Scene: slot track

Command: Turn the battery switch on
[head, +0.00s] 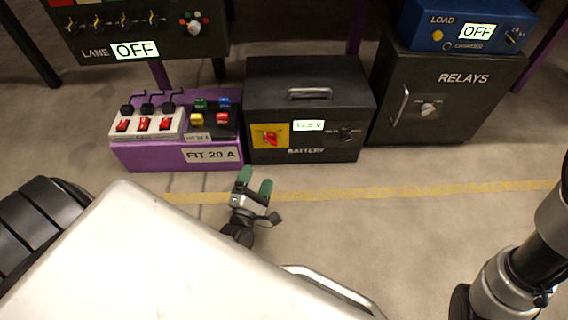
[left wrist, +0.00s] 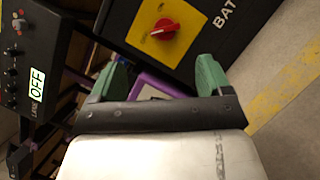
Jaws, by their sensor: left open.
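The battery box (head: 310,104) is a black case with a top handle, standing on the floor in the head view. Its battery switch is a red knob (head: 270,138) on a yellow plate (head: 259,142) at the lower left of the front. In the left wrist view the red knob (left wrist: 165,29) sits on the yellow plate (left wrist: 183,45), beyond the fingertips. My left gripper (head: 255,180) is open and empty, with green fingertips, below and a little left of the knob. It also shows in the left wrist view (left wrist: 158,80). My right gripper is not in view.
A purple stand (head: 150,158) with switches and fuses is left of the battery. The relays cabinet (head: 460,110) is right, with a blue load box (head: 420,32) on top. A lane panel (head: 75,47) reads OFF. Floor in front is clear, with a yellow line (head: 400,191).

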